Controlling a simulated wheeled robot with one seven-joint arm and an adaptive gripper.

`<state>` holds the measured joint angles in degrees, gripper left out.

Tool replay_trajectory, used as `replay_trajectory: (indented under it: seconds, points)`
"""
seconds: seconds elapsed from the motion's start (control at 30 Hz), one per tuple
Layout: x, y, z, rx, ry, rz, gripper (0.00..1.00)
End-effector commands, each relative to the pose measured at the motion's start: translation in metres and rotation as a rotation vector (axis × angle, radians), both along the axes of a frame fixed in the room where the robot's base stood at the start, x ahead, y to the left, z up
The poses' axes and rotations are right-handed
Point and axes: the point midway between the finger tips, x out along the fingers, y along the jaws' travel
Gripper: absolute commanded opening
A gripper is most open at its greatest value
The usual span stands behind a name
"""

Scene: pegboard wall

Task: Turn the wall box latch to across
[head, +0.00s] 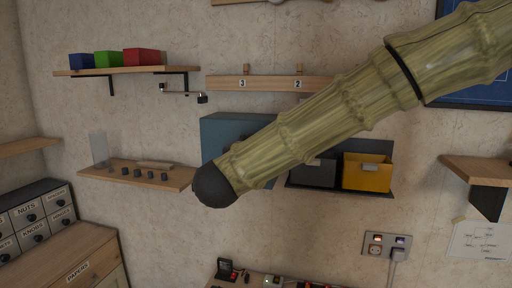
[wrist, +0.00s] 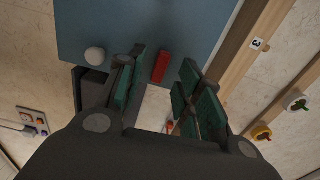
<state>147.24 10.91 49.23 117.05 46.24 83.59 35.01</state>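The wall box is a blue-grey box (head: 225,128) on the wall in the head view, with its front mostly hidden behind my arm. In the wrist view its blue face (wrist: 205,25) fills the top middle. A red bar, which looks like the latch (wrist: 161,66), sits on that face, its long side running roughly along the box edge that faces the peg rail. A pale round knob (wrist: 94,56) is left of it. My gripper (wrist: 163,72) is open and empty. Its green-padded fingers stand either side of the latch in the picture; contact cannot be told.
A wooden peg rail (head: 225,83) runs above the box. A shelf with small dark pegs (head: 180,181) is to the left, and a yellow bin (head: 367,176) on a dark rack to the right. A socket panel (head: 385,244) is lower right.

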Motion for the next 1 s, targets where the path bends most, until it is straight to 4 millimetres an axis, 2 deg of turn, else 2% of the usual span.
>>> replay_trajectory:
  seconds: [0.3,0.5,0.7,1.0]
  points:
    - [-0.058,0.016,0.001,-0.002,-0.001,0.004,0.36]
    - [-0.081,0.022,0.001,-0.001,-0.002,0.002,0.36]
    - [-0.090,0.024,0.000,0.000,-0.001,0.001,0.36]
    - [-0.091,0.025,0.000,0.000,-0.001,0.001,0.36]
